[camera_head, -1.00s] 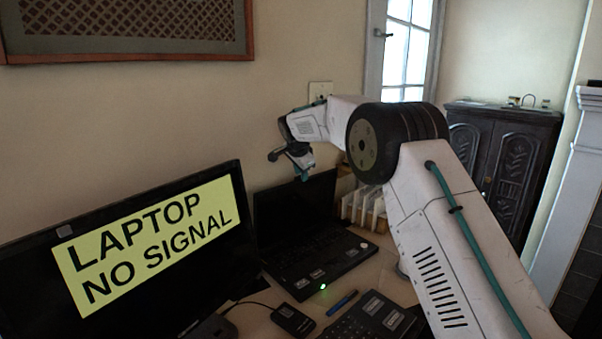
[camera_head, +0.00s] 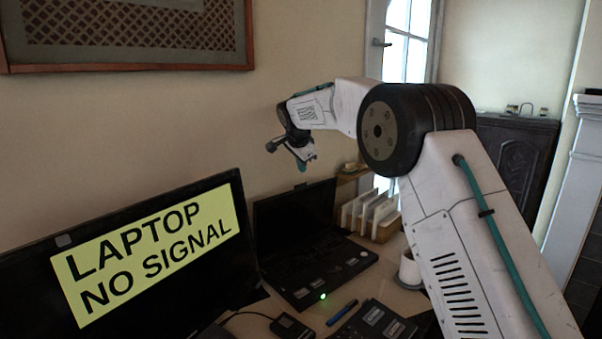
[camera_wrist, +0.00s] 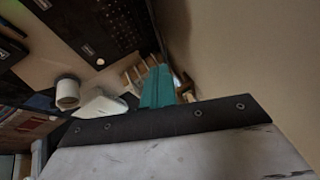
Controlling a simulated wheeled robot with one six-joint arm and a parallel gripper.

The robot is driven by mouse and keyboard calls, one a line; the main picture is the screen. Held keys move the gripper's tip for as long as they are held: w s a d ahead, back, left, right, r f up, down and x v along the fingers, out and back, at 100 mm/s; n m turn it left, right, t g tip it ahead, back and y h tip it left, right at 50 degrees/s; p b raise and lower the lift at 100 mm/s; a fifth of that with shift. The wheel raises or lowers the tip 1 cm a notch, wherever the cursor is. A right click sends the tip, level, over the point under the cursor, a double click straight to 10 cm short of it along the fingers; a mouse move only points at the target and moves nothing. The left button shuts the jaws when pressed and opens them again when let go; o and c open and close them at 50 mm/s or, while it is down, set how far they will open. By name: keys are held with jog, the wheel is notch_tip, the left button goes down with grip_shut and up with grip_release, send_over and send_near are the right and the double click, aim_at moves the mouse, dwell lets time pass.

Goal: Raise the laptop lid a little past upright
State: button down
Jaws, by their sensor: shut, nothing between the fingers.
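The black laptop stands open on the desk in the head view, its dark lid (camera_head: 295,215) standing roughly upright or leaning slightly back; the exact angle is hard to tell. Its keyboard base (camera_head: 318,268) lies flat, with a green light at the front edge. In the wrist view the teal fingers (camera_wrist: 157,88) are together, and part of the laptop keyboard (camera_wrist: 105,22) shows at the top left. The lid's back is hidden.
A monitor (camera_head: 120,260) reading "LAPTOP NO SIGNAL" stands left of the laptop. A file rack (camera_head: 368,215) and a white cup (camera_head: 410,268) are to the right. A mouse-like device (camera_head: 290,327), a blue pen (camera_head: 342,312) and a dark pad lie in front. The wall is close behind.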

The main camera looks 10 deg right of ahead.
jog(key=s+d+f+t+y, duration=0.2)
jog(key=d+f+t, duration=0.4)
jog(key=d+f, duration=1.1)
jog(key=n+t+y, duration=0.1)
jog(key=t+y, duration=0.4)
jog(key=y, duration=0.5)
send_near(301, 184)
jog(key=x, duration=0.7)
jog(key=shift+w+h, duration=0.1)
jog(key=shift+h, duration=0.2)
